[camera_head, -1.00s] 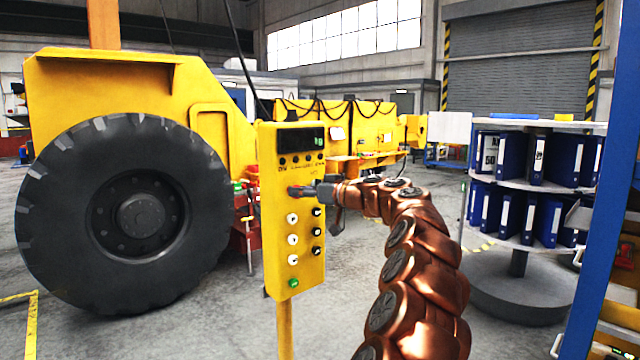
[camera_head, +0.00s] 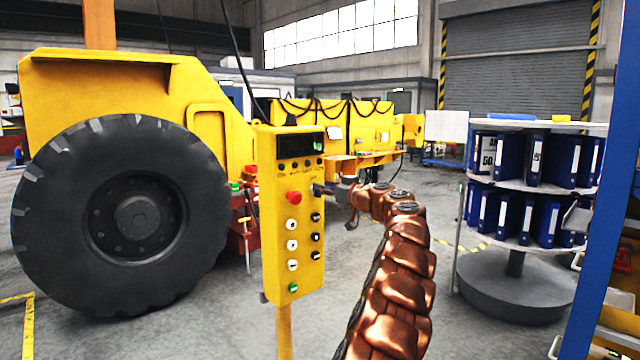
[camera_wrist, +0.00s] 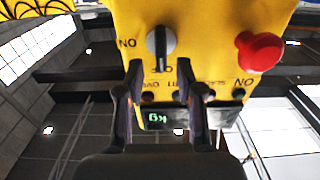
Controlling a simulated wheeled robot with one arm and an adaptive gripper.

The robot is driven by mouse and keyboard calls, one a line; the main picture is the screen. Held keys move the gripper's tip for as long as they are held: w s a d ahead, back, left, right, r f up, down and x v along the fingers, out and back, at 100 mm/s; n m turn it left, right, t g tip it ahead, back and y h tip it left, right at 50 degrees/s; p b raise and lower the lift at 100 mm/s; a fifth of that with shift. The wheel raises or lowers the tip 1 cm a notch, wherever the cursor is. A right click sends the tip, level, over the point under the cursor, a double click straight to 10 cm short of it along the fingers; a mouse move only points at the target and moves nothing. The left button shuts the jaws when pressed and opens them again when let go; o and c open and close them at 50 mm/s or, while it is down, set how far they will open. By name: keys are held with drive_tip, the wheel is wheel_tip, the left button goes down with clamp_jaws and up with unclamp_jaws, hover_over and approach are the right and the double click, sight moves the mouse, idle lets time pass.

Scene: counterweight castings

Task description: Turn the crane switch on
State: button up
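The yellow control box (camera_head: 295,260) stands on a post left of my arm. In the wrist view the panel appears upside down. A grey-and-black rotary switch (camera_wrist: 161,45) sits on it, its handle vertical in the picture, with "ON" printed to its left and a partly hidden label below it. A red mushroom button (camera_wrist: 259,52) is to its right; it also shows in the head view (camera_head: 294,197). In the head view my gripper (camera_head: 328,190) is at the panel's right edge, hiding the switch.
White and black buttons and a green one (camera_head: 293,288) sit lower on the box. A large tyre (camera_head: 130,215) of a yellow vehicle stands left. A round rack of blue binders (camera_head: 515,185) is right, and a blue post (camera_head: 600,200) is nearer right.

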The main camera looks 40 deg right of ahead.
drive_tip(key=shift+w+p, duration=0.3)
drive_tip(key=shift+w, duration=0.6)
clamp_jaws()
drive_tip(key=shift+a, duration=0.1)
